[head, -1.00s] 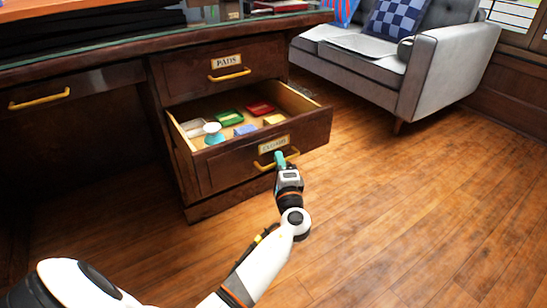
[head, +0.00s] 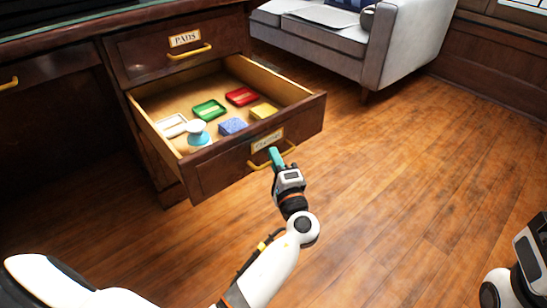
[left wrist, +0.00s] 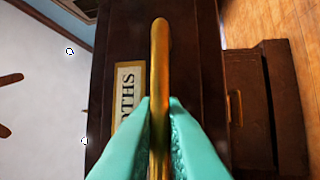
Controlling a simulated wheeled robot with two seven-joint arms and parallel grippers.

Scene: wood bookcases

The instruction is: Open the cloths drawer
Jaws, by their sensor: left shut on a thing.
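The cloths drawer (head: 218,168) stands pulled well out of the wooden desk. Its label (head: 267,140) is blurred in the head view; in the left wrist view the label (left wrist: 127,85) shows the letters "THS". My left gripper (head: 277,158) is shut on the drawer's yellow bar handle (head: 256,164). In the left wrist view the teal fingers (left wrist: 159,135) press on both sides of the handle (left wrist: 160,60). Part of my right arm's dark end (head: 533,250) shows at the right edge; its fingers are out of view.
In the drawer lie a green tray (head: 209,110), a red tray (head: 242,96), a white tray (head: 172,126), a blue block (head: 233,126), a yellow block (head: 264,111) and a white-and-teal item (head: 198,134). The pads drawer (head: 150,60) above is shut. A grey sofa (head: 400,45) stands behind clear floor.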

